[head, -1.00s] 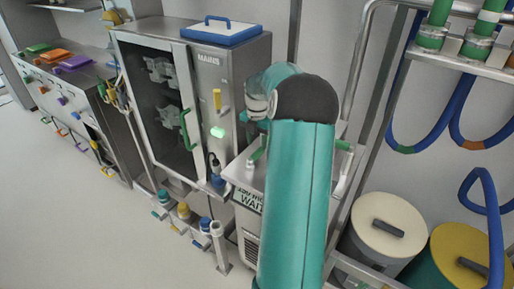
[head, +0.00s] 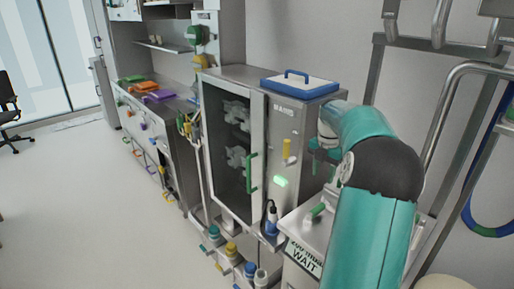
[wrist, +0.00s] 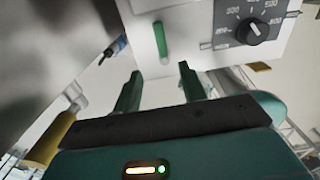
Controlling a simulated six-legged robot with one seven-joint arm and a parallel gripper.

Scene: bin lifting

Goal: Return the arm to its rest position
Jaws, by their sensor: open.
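My teal arm rises at the right of the head view, bends at a dark elbow and reaches back toward the steel cabinet (head: 296,130). My gripper (wrist: 159,88) shows in the wrist view as two dark green fingers, apart, with nothing between them. Beyond the fingertips is a white panel (wrist: 205,22) with a green handle (wrist: 160,40) and a black dial (wrist: 258,31). In the head view the fingers cannot be made out clearly beside the cabinet.
A blue-rimmed lid (head: 300,86) lies on the cabinet. A white unit marked WAIT (head: 303,258) stands below my arm. A bench (head: 165,115) with coloured trays is further left. The floor at left (head: 80,210) is clear.

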